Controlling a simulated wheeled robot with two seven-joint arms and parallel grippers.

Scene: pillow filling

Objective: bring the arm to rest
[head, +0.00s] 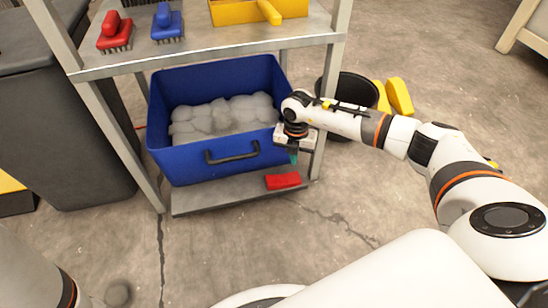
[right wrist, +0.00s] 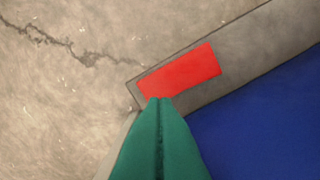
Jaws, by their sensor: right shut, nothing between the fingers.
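My right gripper (head: 293,157) hangs pointing down at the front right corner of the blue bin. Its green fingers are shut together with nothing between them, as the right wrist view (right wrist: 158,102) shows. A red block (head: 283,181) lies on the bottom shelf below the gripper; it also shows in the right wrist view (right wrist: 182,71), just beyond the fingertips. My right arm reaches in from the right. My left gripper is not in view; only part of my left arm shows at the lower left.
The blue bin (head: 190,160) with grey fluffy filling (head: 222,118) stands on the bottom shelf (head: 215,196). Brushes, red (head: 114,32) and blue (head: 166,22), lie on the shelf above. A black bucket (head: 352,92) stands behind my arm. The floor in front is clear.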

